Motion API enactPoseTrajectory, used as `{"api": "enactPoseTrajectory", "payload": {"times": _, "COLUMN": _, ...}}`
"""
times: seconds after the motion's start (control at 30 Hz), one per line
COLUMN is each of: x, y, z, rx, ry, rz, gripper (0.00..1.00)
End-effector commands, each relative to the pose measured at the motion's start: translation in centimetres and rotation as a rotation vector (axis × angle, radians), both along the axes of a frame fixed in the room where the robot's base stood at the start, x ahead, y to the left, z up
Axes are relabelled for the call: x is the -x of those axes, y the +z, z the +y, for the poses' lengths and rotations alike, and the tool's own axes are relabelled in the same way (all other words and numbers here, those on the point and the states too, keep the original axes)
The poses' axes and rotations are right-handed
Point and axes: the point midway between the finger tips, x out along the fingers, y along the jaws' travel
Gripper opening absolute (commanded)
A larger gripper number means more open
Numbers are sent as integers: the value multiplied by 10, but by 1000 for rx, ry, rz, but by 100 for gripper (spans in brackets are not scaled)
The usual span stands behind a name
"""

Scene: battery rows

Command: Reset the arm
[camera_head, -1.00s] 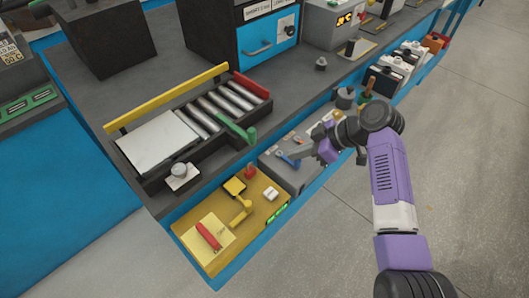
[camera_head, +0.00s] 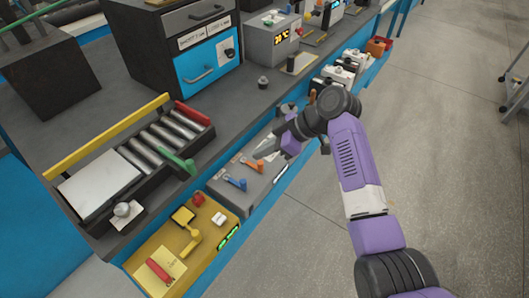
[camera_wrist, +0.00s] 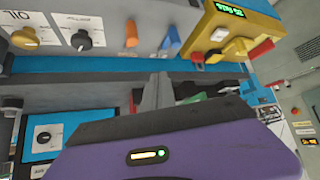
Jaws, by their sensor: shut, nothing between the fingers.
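My purple and dark arm reaches up from the lower right in the head view. My gripper (camera_head: 267,149) is over the front shelf, above the grey panel box (camera_head: 240,205) with a blue lever and an orange lever. Its fingers are together with nothing between them. In the wrist view the shut grey fingers (camera_wrist: 157,92) point up past the purple wrist housing. The wrist picture is turned over, with the grey panel's knobs and levers along its top.
A yellow box (camera_head: 205,240) with a yellow lever and red button stands at the near end of the shelf. A roller tray (camera_head: 110,215) lies on the bench behind, below a blue-drawered cabinet (camera_head: 205,65). Several small boxes line the far shelf. The floor at right is open.

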Motion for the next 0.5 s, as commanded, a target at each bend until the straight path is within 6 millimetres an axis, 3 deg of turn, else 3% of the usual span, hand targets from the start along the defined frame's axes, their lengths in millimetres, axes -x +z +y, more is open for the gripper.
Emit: {"api": "enactPoseTrajectory", "payload": {"times": 0.5, "x": -6, "y": 1, "z": 1, "rx": -14, "ry": -51, "rz": 13, "gripper": 0}}
